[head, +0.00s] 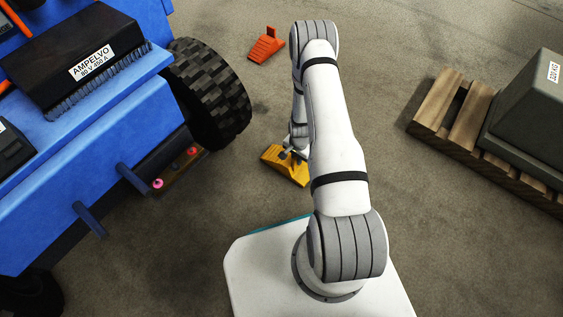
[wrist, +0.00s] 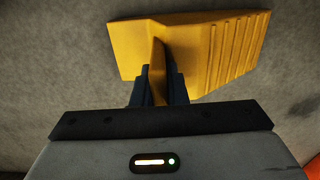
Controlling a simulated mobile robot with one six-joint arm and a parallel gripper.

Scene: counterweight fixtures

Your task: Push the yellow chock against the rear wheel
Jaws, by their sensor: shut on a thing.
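The yellow chock (head: 292,173) lies on the concrete floor, to the right of and a little nearer than the large treaded black wheel (head: 212,92) of the blue vehicle. A strip of bare floor shows between chock and wheel. My gripper (head: 288,153) is at the chock, partly hidden by my arm. In the wrist view the fingers (wrist: 157,82) are shut on an upright yellow fin of the chock (wrist: 205,50), whose ribbed slope is to the right. The wheel is not seen in the wrist view.
The blue vehicle (head: 100,165) fills the left, with bars jutting from its side. An orange chock (head: 266,46) lies on the floor beyond. A wooden pallet (head: 450,100) with a grey weight (head: 530,120) stands at right. Floor between chock and pallet is clear.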

